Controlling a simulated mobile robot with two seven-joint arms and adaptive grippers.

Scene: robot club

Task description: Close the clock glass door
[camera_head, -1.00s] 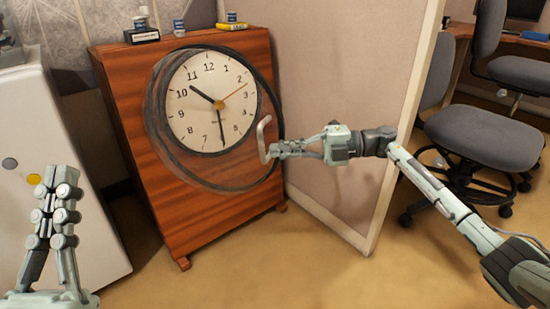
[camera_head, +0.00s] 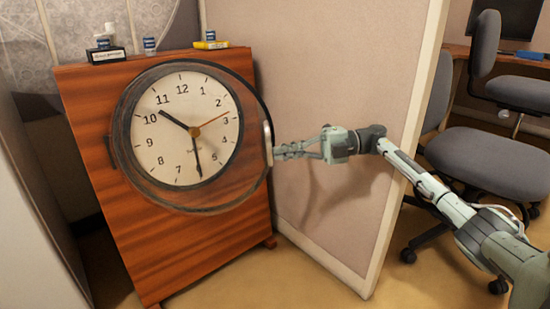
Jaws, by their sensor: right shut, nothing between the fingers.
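The clock has a wooden cabinet (camera_head: 185,245) with a round white dial (camera_head: 185,125) on its front. The round glass door (camera_head: 232,192) lies over the dial, its dark rim nearly lined up with the dial's surround. I cannot tell whether it is fully closed. Its pale handle (camera_head: 267,145) is on the right edge. My right gripper (camera_head: 278,152) is shut and empty, its fingertips at the right side of the handle, touching or very close to it. My left gripper is not in view.
Small jars and boxes (camera_head: 108,54) stand on the cabinet top, with a yellow box (camera_head: 211,44) at its right. A beige partition (camera_head: 345,80) stands close behind my right arm. Grey chairs (camera_head: 490,165) are at the right.

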